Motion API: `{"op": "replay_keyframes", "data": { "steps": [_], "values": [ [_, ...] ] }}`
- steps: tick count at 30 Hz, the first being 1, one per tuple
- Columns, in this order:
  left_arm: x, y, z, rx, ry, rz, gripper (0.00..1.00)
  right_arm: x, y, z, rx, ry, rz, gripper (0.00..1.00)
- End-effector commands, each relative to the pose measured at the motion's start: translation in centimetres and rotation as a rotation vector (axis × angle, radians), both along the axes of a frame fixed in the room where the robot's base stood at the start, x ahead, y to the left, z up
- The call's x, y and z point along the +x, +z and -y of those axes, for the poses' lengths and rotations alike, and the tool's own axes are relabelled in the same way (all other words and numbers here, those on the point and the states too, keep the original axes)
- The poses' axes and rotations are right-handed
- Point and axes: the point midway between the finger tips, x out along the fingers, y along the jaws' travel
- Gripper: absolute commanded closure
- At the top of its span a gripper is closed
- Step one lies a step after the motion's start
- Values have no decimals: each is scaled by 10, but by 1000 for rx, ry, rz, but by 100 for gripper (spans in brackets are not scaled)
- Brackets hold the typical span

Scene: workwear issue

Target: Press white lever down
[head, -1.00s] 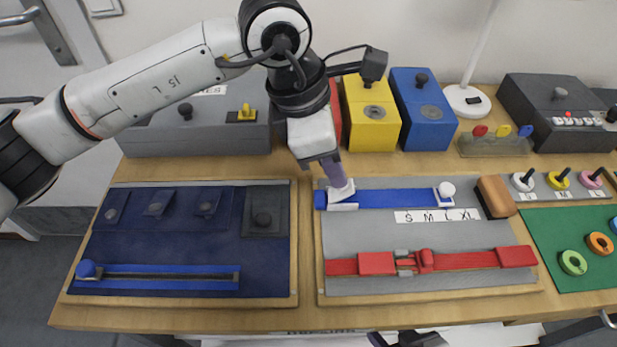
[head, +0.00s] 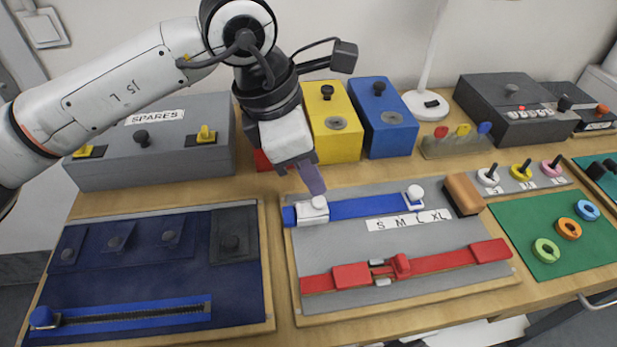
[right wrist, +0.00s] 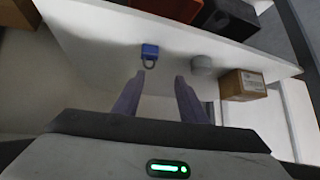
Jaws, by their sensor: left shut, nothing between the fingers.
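The white lever (head: 318,202) sits on a white buckle at the left end of the blue strap (head: 367,207), on the grey board (head: 350,255). It looks folded low against the buckle. My left gripper (head: 314,190) is shut and empty, its purple fingertips just above the lever; I cannot tell whether they touch it. My right gripper (right wrist: 160,80) is open and empty in the right wrist view, over a white surface with a blue padlock (right wrist: 150,52).
A red strap (head: 440,260) with a buckle crosses the board below. Yellow (head: 336,135) and blue (head: 388,135) boxes stand behind. A navy panel (head: 150,270) with a zip lies left. A brown block (head: 463,194) sits right of the blue strap.

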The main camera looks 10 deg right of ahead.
Motion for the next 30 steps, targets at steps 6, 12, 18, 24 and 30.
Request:
{"op": "replay_keyframes", "data": {
  "steps": [6, 12, 18, 24, 30],
  "values": [
    [0, 0, 0, 0, 0, 0, 100, 0, -1, 2, -2, -4, 0, 62],
    [0, 8, 0, -1, -1, 1, 100, 0, 2, 3, -1, -7, 0, 62],
    [-1, 50, -4, -2, 0, 3, 100, -2, 15, 6, 0, -13, -4, 62],
    [-4, 90, 6, -2, -1, 5, 100, -5, -1, 7, -5, -14, -15, 62],
    [-7, 124, 12, 0, 0, 1, 100, -4, 0, 7, -5, -12, -12, 62]
  ]
}}
